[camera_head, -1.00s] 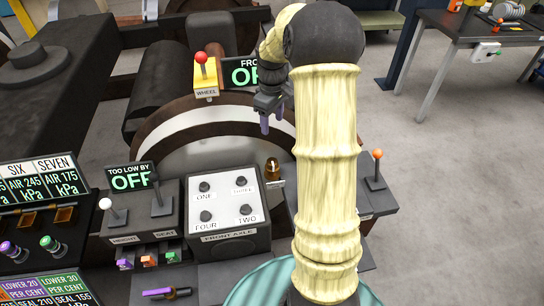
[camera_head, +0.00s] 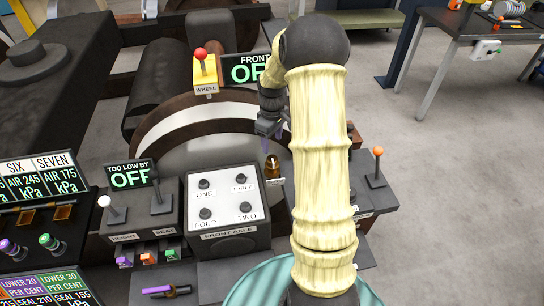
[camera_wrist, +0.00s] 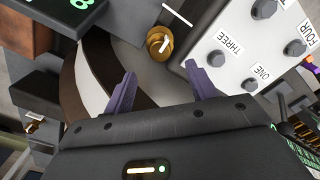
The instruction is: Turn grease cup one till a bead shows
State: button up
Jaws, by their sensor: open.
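A small brass cup (camera_head: 272,166) stands at the right of the white-topped box, in front of the wheel. In the head view my gripper (camera_head: 265,138) is partly hidden behind my own arm, above the cup in the picture. No bead of grease can be made out.
The front axle box (camera_head: 228,210) with knobs ONE to FOUR stands close beside the cup. A yellow wheel box (camera_head: 205,70) with a red-topped lever and a FRONT OFF display (camera_head: 248,69) stand behind. An orange-topped lever (camera_head: 377,165) is to the right.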

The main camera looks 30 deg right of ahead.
aim_at(272, 158)
notch_tip(272, 158, down, 8)
jog(key=shift+f, duration=0.1)
jog(key=shift+c, duration=0.3)
jog(key=c, duration=0.9)
